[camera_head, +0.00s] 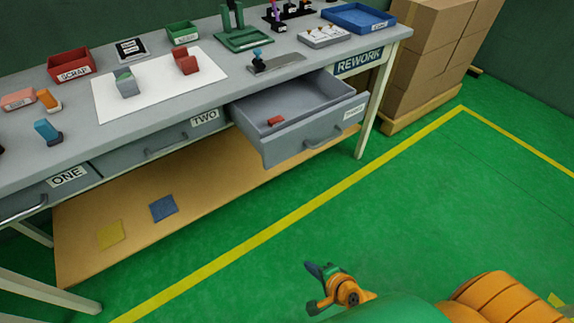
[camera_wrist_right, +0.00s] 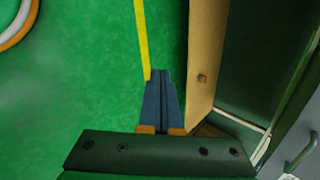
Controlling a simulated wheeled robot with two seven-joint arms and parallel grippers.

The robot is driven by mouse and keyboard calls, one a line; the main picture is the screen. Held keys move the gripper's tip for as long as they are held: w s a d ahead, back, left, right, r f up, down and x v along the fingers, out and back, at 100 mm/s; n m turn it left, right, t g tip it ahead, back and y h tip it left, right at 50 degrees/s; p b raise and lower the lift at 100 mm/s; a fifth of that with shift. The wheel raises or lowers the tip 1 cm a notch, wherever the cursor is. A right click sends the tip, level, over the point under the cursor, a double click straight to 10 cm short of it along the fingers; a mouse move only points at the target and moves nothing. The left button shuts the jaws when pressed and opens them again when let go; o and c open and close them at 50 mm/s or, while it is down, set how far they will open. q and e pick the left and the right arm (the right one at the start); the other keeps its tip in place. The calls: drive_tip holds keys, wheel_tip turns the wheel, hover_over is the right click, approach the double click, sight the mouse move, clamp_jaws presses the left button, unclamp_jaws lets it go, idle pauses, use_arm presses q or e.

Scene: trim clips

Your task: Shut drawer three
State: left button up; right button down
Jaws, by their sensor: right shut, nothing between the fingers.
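Drawer three (camera_head: 312,118) is pulled out from the right part of the grey workbench. Its front faces the lower right, with a bar handle and a label that reads THREE. A small red piece (camera_head: 276,121) lies inside it. My right gripper (camera_head: 312,284) is low in the head view, over the green floor, well apart from the drawer. In the right wrist view my right gripper's blue fingers (camera_wrist_right: 161,85) are together and empty. The left gripper is not in view.
Drawers one (camera_head: 66,177) and two (camera_head: 160,140) look closed. Bins and clips sit on the bench top (camera_head: 215,88). Cardboard boxes (camera_head: 425,60) stand right of the bench. The bench's lower shelf (camera_head: 200,190) holds two flat squares. The floor (camera_head: 400,200) before the drawer is clear.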

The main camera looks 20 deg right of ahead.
sight(269, 156)
drive_tip(key=w+r+m+t+y+b, duration=0.1)
drive_tip(key=w+r+m+t, duration=0.2)
drive_tip(key=r+m, duration=0.3)
drive_tip(key=w+d+r+m+t+b, duration=0.1)
drive_tip(key=w+r+m+t+b, duration=0.15)
drive_tip(key=r+m, duration=0.4)
drive_tip(key=w+r+m+t+y, duration=0.1)
drive_tip(key=w+r+m+t, duration=0.3)
drive_tip(key=r, duration=0.5)
drive_tip(key=x, duration=0.8)
drive_tip(key=p+x, duration=0.1)
drive_tip(key=x, duration=0.3)
drive_tip(key=shift+w+f, duration=0.3)
drive_tip(key=shift+w, duration=0.05)
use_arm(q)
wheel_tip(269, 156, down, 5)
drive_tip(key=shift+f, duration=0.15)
use_arm(e)
drive_tip(key=shift+w+a, duration=0.1)
drive_tip(key=shift+w, duration=0.3)
